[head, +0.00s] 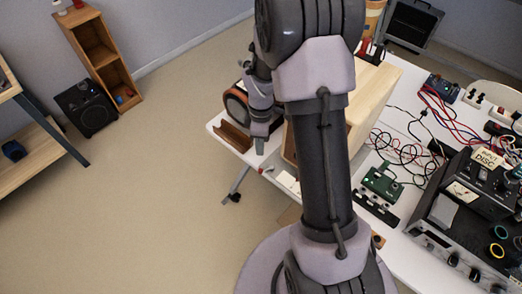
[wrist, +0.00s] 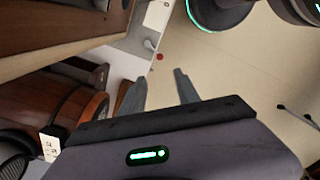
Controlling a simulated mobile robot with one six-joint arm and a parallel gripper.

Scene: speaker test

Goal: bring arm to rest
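My arm stands upright in the middle of the head view and hides part of the bench. My gripper (head: 260,146) shows just left of the arm, pointing down by the left end of the white table (head: 415,82). In the wrist view my gripper (wrist: 160,85) has its two fingers apart with nothing between them. Bare floor and part of the table show beyond them. A round wooden-sided speaker (head: 236,106) is close beside the gripper in the head view, and also at the left of the wrist view (wrist: 62,104).
A large pale wooden box (head: 374,100) stands on the table behind my arm. A brown tray (head: 233,137) lies at the table's left edge. Cables (head: 395,145) and instruments (head: 470,215) crowd the right. A black speaker (head: 87,107) stands by the shelf (head: 98,48). The left floor is clear.

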